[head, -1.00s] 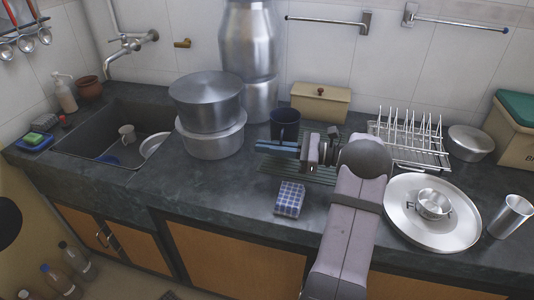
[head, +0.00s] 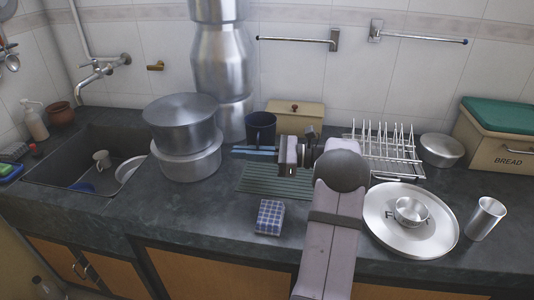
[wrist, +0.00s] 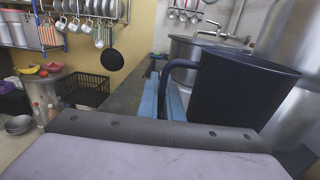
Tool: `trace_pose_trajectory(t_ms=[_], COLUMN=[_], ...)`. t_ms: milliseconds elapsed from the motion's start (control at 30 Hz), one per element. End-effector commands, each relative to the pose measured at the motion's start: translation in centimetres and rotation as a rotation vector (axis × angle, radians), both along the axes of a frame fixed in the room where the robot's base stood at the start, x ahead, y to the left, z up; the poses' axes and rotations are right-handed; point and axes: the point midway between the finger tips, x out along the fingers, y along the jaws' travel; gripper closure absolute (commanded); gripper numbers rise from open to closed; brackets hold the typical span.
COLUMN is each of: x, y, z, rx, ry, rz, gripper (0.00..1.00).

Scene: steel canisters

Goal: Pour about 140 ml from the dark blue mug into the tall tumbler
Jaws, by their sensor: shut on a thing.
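The dark blue mug (head: 261,130) is upright, in front of the cream box in the head view. My gripper (head: 255,152) is shut on its handle, the blue fingers reaching in from the right. In the wrist view the mug (wrist: 235,95) fills the right side, its handle at the blue fingers (wrist: 170,98). The mug appears raised a little above the green ribbed mat (head: 270,181). Its contents are hidden. The tall steel tumbler (head: 486,218) stands upright at the far right of the counter, well away from the mug; its inside cannot be made out.
A steel plate (head: 385,236) with a small bowl (head: 411,211) lies left of the tumbler. A wire dish rack (head: 395,160) stands behind it. Stacked pots (head: 182,125) are left of the mug, with the cream box (head: 300,117) behind. A checked cloth (head: 270,217) lies in front.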

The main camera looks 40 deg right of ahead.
Motion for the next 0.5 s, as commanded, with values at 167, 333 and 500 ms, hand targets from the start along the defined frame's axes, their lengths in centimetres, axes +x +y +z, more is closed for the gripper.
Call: trace_pose_trajectory(t_ms=[167,333,500], x=[0.01,-0.03,-0.17], y=[0.02,0.27,0.9], z=[0.28,0.5,0.76], rx=[-0.001,0.0,0.003], ry=[-0.004,-0.004,-0.004], rz=[0.0,0.001,0.002], gripper=[1.0,1.0,1.0])
